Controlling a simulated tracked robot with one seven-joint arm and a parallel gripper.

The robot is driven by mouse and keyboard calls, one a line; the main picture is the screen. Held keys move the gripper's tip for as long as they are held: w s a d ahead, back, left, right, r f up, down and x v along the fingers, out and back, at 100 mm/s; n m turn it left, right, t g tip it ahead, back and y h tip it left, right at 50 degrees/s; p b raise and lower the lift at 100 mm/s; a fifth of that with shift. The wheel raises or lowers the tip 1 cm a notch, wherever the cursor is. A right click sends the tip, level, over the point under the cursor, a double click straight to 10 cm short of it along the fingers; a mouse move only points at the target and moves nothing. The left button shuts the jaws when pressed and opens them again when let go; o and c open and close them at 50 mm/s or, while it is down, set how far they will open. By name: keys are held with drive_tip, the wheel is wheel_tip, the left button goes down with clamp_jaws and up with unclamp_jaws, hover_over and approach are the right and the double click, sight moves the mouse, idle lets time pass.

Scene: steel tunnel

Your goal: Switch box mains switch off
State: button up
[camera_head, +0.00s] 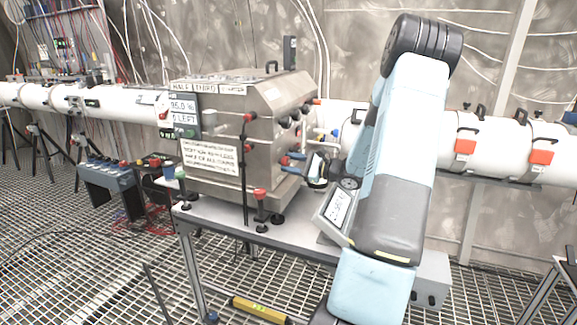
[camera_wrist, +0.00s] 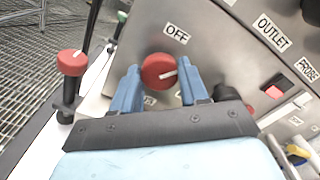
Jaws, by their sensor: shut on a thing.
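The mains switch is a round red knob (camera_wrist: 158,68) with a white pointer line on a grey panel (camera_wrist: 215,45) in the wrist view. My gripper (camera_wrist: 158,88) has its two blue fingers on either side of the knob, shut on it. The pointer line points to the right and slightly up in the picture. An OFF label (camera_wrist: 176,33) sits just above and right of the knob; another label below is partly hidden by my gripper. In the head view my gripper (camera_head: 291,159) is at the right side of the steel box (camera_head: 225,125), and the knob cannot be made out.
A red-topped clamp (camera_wrist: 72,63) stands left of the panel. A red rocker switch (camera_wrist: 275,91), OUTLET and PROBE labels and yellow and blue connectors (camera_wrist: 298,152) lie to the right. A white pipe (camera_head: 505,145) runs behind on both sides. Grating floor (camera_head: 75,270) is open at left.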

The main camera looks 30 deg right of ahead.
drive_tip(key=n, duration=0.4)
drive_tip(key=shift+s+a+f, duration=0.1)
drive_tip(key=shift+a+f, duration=0.05)
drive_tip(key=shift+f+n, duration=0.1)
drive_tip(key=shift+n, duration=1.7)
drive_tip(key=o, duration=1.1)
drive_tip(key=shift+c, duration=0.2)
drive_tip(key=shift+s, duration=0.1)
